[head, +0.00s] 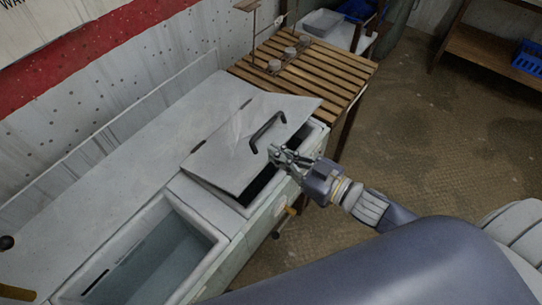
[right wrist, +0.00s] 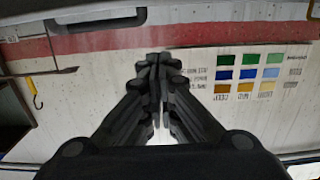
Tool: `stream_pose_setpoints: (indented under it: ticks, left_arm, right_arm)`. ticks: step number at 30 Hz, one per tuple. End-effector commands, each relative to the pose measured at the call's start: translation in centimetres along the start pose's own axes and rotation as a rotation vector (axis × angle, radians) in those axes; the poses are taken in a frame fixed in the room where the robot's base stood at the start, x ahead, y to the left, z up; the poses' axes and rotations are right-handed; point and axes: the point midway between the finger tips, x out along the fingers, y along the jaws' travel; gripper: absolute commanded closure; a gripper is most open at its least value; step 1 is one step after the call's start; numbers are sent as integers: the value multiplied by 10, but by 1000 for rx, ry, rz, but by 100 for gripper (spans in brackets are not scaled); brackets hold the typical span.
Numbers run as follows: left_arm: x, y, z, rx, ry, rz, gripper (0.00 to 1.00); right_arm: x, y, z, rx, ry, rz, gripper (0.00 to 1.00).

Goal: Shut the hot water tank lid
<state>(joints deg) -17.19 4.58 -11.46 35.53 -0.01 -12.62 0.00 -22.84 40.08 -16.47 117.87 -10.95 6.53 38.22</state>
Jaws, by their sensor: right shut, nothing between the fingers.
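The hot water tank lid (head: 235,140) is a pale flat panel with a black bar handle (head: 268,132). In the head view it is tilted partway up, with a dark gap beneath its front and right edges. The tank rim (head: 235,205) shows below it. My right gripper (head: 276,152) is shut and empty, at the lid's front edge near the handle; I cannot tell whether it touches the lid. In the right wrist view its fingers (right wrist: 158,72) are together, and a black handle (right wrist: 85,16) shows at the top left. My left gripper is out of view.
An open basin of water (head: 160,262) adjoins the tank on the near left. A slatted wooden rack (head: 310,75) with small pots stands beyond it. The wall is behind; open floor (head: 430,140) lies to the right.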

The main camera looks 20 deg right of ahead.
Motion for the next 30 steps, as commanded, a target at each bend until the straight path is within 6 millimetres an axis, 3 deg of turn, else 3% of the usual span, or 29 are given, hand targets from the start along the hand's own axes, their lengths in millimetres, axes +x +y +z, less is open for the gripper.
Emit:
stream_pose_setpoints:
  ticks: [8, 9, 15, 30]
  left_arm:
    - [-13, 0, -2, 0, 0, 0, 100]
    - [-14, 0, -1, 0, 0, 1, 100]
    - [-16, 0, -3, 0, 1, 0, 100]
    - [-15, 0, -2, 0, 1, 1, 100]
  right_arm:
    - [43, 0, -3, -1, 3, -1, 100]
    - [36, 0, 10, 4, -5, 2, 100]
    - [28, 0, 32, 1, -2, 1, 100]
    - [25, 0, 39, 0, 2, -1, 100]
